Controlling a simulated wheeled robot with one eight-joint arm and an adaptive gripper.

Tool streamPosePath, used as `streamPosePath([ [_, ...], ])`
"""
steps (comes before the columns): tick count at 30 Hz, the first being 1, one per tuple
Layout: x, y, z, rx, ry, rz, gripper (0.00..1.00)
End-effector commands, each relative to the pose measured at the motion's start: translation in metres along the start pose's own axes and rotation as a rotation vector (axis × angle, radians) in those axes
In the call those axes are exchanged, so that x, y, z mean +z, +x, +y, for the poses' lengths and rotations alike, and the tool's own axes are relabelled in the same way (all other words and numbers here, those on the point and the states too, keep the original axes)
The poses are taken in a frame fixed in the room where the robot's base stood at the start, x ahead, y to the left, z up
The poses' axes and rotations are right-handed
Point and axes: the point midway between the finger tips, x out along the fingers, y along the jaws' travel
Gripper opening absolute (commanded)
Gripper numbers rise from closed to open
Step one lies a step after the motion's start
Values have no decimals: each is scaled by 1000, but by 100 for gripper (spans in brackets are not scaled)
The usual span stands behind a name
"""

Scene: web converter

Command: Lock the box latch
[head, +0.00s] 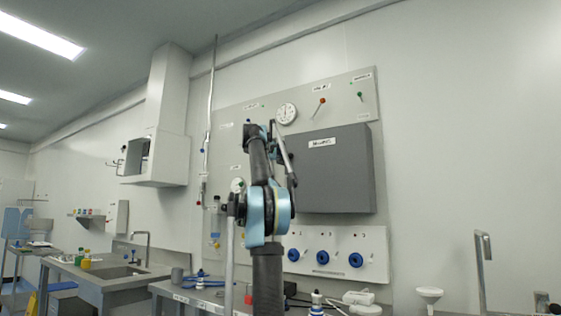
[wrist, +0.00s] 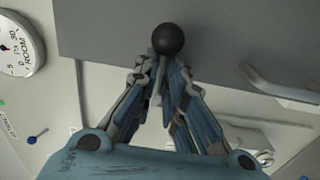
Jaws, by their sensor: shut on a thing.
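The grey box (head: 335,170) is mounted on the wall panel and its front looks closed. Its grey surface (wrist: 230,35) fills the top of the wrist view. A round black knob (wrist: 168,39), apparently part of the latch, stands in front of the box's edge. My gripper (wrist: 164,68) has its fingers drawn together on the latch just below the knob. The stem between the fingers is mostly hidden. In the head view my arm covers the box's left edge, and the latch cannot be made out there.
A pale curved handle (wrist: 280,87) is at the right in the wrist view. A round gauge (head: 287,113) is above the box. Blue knobs (head: 322,257) sit on a white plate below it. A bench with a sink (head: 122,272) stands at the left. The wall at right is bare.

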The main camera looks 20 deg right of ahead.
Motion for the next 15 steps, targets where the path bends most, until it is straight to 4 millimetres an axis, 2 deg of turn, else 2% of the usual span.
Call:
streamPosePath([
  [1,7,1,-2,-8,10,-16,0],
  [6,7,1,-2,-8,10,-17,0],
  [7,7,1,-2,-7,10,-17,18],
  [9,7,1,-2,-7,9,-17,29],
  [15,6,1,-2,-5,7,-14,29],
])
